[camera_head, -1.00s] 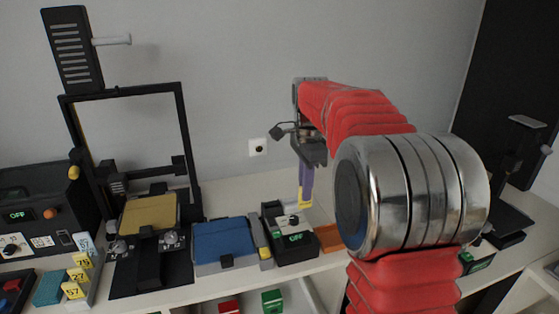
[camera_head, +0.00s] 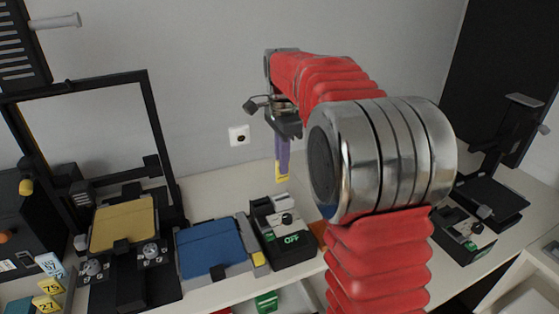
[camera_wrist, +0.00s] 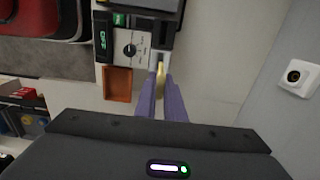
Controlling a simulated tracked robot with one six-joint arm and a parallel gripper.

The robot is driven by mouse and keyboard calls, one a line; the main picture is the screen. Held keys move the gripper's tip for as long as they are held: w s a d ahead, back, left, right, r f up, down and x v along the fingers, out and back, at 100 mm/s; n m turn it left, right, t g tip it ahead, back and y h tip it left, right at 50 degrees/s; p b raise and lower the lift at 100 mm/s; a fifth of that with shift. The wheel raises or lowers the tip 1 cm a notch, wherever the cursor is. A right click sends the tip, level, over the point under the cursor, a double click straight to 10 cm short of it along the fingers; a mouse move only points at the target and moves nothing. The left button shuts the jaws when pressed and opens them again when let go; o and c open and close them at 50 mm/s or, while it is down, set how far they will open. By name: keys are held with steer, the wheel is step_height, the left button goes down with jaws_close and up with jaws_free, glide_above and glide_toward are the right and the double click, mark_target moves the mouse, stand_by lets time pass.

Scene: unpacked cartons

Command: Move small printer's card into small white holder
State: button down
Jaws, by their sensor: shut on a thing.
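My gripper (camera_head: 282,172) has purple fingers and is shut on a small yellow card (camera_head: 282,178), held above the small printer. The card also shows between the fingertips in the wrist view (camera_wrist: 160,72). The small printer (camera_head: 290,248) is a dark box with a knob and a green "OFF" display, and it stands on the white shelf. In the wrist view the printer (camera_wrist: 118,42) lies just beyond the fingertips, with a pale slot beside the card. I cannot tell which thing is the small white holder; a stand with yellow number tags (camera_head: 46,294) sits at the lower left.
A blue-topped device (camera_head: 210,247) stands left of the printer, and a machine with a yellow pad (camera_head: 123,225) and black frame farther left. An orange tray (camera_wrist: 117,84) is beside the printer. Another dark device (camera_head: 462,236) stands at the right. Wall behind has a socket (camera_head: 239,136).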

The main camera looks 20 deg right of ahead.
steer(key=shift+f, duration=0.1)
steer(key=shift+a+f, duration=0.1)
steer(key=shift+f, duration=2.05)
steer(key=shift+f, duration=1.75)
steer(key=c, duration=1.8)
jaws_free()
steer(key=shift+o, duration=0.2)
step_height(320, 180, up, 14)
steer(key=shift+f, duration=0.15)
